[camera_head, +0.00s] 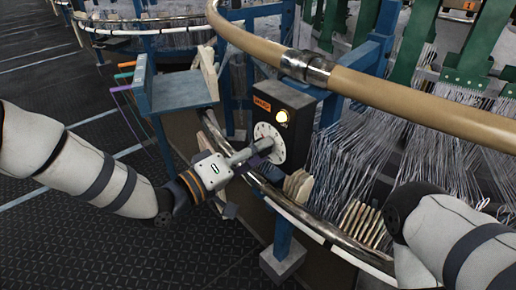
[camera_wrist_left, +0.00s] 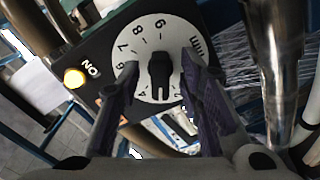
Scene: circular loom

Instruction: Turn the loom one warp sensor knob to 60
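A black box (camera_head: 300,104) on the loom carries a white round dial (camera_head: 277,152), numbered around its rim. In the left wrist view the dial (camera_wrist_left: 148,38) shows digits such as 7 and 8 and the word "min". A black knob (camera_wrist_left: 160,72) sits at its centre; I cannot read its exact setting. My left gripper (camera_head: 254,152) is in front of the dial. In the left wrist view the left gripper (camera_wrist_left: 162,78) is open, with one dark finger on each side of the knob and gaps between. My right arm shows at the right edge, but its gripper is not in view.
A lit yellow lamp (camera_head: 282,116) is above the dial, beside an orange label (camera_head: 261,103). A thick tan rail (camera_head: 400,97) crosses above the box. A curved metal rail (camera_head: 262,186) runs below it. A blue-grey bracket (camera_head: 180,91) stands left of the box. Dense threads (camera_head: 370,150) fill the right.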

